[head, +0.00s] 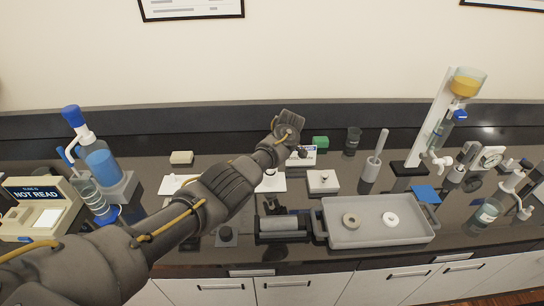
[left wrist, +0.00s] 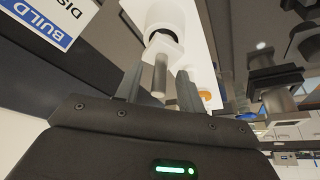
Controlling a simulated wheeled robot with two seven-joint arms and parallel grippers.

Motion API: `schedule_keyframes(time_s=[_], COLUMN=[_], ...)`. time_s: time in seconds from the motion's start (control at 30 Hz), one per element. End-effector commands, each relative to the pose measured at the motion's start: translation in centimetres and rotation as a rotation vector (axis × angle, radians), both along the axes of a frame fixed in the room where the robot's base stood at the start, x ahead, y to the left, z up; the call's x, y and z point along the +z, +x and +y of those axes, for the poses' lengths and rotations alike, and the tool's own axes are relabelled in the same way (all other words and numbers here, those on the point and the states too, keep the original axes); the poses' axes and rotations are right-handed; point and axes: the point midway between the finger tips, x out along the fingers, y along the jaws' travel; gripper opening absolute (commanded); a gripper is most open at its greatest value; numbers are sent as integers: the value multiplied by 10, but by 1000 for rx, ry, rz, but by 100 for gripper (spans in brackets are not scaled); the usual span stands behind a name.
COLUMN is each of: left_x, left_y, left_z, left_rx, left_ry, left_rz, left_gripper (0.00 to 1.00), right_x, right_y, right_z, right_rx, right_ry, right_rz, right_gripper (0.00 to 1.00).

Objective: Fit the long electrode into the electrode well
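My left gripper (left wrist: 158,84) is seen in the left wrist view with its two fingers apart. A grey metal rod (left wrist: 160,74), possibly the long electrode, shows between the fingers, with a visible space on each side. The rod meets a white block and a white round part (left wrist: 165,16). In the head view my left arm reaches to the back middle of the bench, and its wrist hides the fingers and the rod. A white block with a small dark centre (head: 322,180) stands to the right of the hand; I cannot tell whether it is the electrode well. My right gripper is not in view.
A blue-lettered sign (left wrist: 58,20) is near the hand. Glassware (head: 466,83) stands at right.

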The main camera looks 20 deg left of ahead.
Motion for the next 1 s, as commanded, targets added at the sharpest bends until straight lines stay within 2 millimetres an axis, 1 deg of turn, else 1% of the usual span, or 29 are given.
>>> schedule_keyframes(time_s=[0.07,0.17,0.4,0.6,0.8,1.0], left_x=[5,18,61,89,100,101], left_y=[0,-1,-8,-12,-15,-15], left_z=[-2,-7,-24,-34,-38,-38], left_rx=[-1,-1,-2,-2,0,0], left_ry=[1,1,0,0,0,0], left_rz=[-2,-6,-7,-5,-3,-2], left_gripper=[39,39,39,39,39,39], right_x=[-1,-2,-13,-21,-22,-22], right_y=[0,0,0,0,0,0], right_z=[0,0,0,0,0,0], right_rx=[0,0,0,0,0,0], right_ry=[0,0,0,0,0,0], right_rz=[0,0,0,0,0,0], right_gripper=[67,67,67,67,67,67])
